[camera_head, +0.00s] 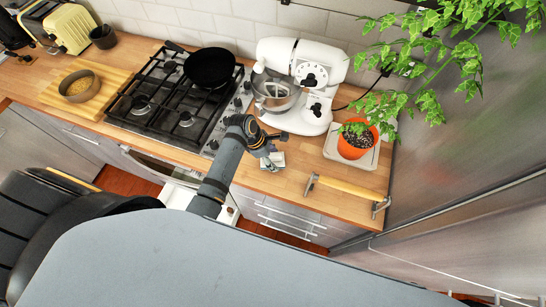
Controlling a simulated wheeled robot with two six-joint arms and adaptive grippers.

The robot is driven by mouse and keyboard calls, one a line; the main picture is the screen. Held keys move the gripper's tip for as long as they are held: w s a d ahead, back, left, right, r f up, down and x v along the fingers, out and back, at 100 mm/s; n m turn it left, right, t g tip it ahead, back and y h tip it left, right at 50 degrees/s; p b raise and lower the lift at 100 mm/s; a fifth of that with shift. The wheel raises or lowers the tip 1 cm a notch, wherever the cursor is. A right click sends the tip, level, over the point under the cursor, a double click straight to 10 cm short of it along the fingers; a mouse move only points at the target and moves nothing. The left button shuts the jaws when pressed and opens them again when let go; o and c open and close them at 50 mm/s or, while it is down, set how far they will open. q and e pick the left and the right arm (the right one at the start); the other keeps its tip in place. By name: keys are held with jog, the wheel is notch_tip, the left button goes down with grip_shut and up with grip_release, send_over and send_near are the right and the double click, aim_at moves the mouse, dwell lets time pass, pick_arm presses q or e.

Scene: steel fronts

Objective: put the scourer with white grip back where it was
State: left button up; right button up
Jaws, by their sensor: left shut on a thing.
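My left gripper (266,154) is over the front part of the wooden counter, just in front of the white stand mixer. It is shut on the scourer with white grip (276,160), a small pale piece showing at the fingertips. The dark fingers hide much of it, and I cannot tell whether it touches the counter. My right gripper is out of view.
A gas hob (178,104) with a black pan (209,68) is to the left. The white stand mixer (318,62) stands behind the gripper. A potted plant (356,139) on a pale tray (336,154) and a wooden-handled item (349,188) are to the right.

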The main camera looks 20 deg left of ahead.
pick_arm(q)
jog(key=shift+f, duration=0.55)
jog(key=o, duration=1.2)
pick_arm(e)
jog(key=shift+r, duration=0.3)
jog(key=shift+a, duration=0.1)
pick_arm(q)
jog(key=shift+r, duration=0.1)
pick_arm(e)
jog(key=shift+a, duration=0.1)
pick_arm(q)
jog(key=b+v, duration=0.2)
jog(key=v, duration=1)
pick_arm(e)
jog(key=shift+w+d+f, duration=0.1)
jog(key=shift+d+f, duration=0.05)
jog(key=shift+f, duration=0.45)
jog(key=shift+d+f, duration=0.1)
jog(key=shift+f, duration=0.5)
